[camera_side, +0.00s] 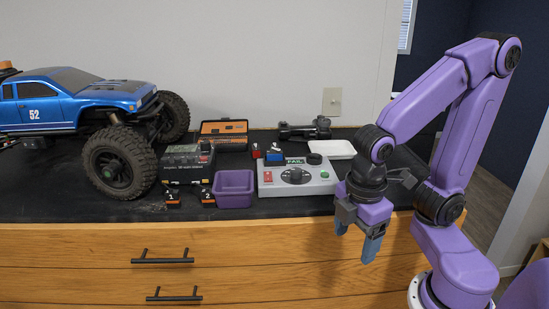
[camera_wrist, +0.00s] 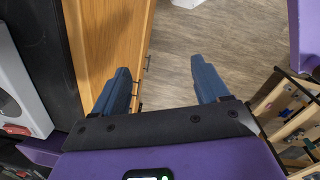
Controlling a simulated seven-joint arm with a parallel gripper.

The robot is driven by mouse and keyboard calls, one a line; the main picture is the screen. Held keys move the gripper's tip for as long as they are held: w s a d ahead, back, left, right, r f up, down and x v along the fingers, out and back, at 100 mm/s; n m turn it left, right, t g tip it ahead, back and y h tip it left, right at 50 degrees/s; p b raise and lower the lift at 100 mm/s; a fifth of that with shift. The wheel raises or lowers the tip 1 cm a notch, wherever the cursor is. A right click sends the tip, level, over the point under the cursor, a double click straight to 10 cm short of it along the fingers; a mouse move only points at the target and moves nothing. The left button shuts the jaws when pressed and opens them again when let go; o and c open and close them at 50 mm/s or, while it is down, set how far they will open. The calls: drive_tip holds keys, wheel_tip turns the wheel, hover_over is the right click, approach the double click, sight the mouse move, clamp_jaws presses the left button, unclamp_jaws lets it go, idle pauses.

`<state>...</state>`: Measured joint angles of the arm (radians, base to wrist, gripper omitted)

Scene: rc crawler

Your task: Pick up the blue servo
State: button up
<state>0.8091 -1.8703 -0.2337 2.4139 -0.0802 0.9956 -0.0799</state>
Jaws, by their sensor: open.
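The blue servo (camera_side: 274,158) appears as a small blue block with a white top piece, at the back left of the grey tester box (camera_side: 318,184) on the black bench top. A similar red block (camera_side: 256,151) stands just left of it. My gripper (camera_side: 356,238) hangs in front of the bench's front edge, to the right of and nearer than the blue servo, well apart from it. In the wrist view my gripper (camera_wrist: 160,86) has its two blue fingers wide apart with nothing between them. The blue servo is not visible there.
A blue truck (camera_side: 75,100) with large wheels fills the left. A purple bin (camera_side: 234,190), a black charger (camera_side: 187,163), an orange-black case (camera_side: 224,133) and a white tray (camera_side: 333,149) are on the bench. Wooden drawers (camera_side: 200,248) are below. The wrist view shows floor (camera_wrist: 215,45) beneath my gripper.

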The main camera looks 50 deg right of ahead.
drive_tip(key=w+a+r+n+h, duration=0.1)
drive_tip(key=w+h, duration=0.1)
drive_tip(key=w, duration=0.3)
drive_tip(key=w+a+r+n+t+h, duration=0.1)
drive_tip(key=w+r+h, duration=0.1)
drive_tip(key=w, duration=0.4)
drive_tip(key=w+a+r+n+h, duration=0.1)
drive_tip(key=w+r+n+h, duration=0.1)
drive_tip(key=w, duration=0.4)
drive_tip(key=shift+w+r+t, duration=0.15)
drive_tip(key=shift+w+t, duration=0.1)
drive_tip(key=shift+t, duration=0.15)
drive_tip(key=w+r+n+h, duration=0.2)
drive_tip(key=w+r+h, duration=0.4)
drive_tip(key=w, duration=0.5)
drive_tip(key=h, duration=0.1)
approach(276, 149)
drive_tip(key=shift+g, duration=0.4)
drive_tip(key=d, duration=0.1)
drive_tip(key=w+d, duration=0.1)
drive_tip(key=d, duration=0.1)
drive_tip(key=d+f, duration=0.1)
drive_tip(key=shift+w+d, duration=0.3)
drive_tip(key=shift+d, duration=0.1)
drive_tip(key=shift+s+f+x, duration=0.15)
drive_tip(key=shift+f+x, duration=0.05)
drive_tip(key=shift+x, duration=1.15)
drive_tip(key=shift+s+f+x, duration=0.1)
drive_tip(key=shift+f+x, duration=0.05)
drive_tip(key=shift+x, duration=1.2)
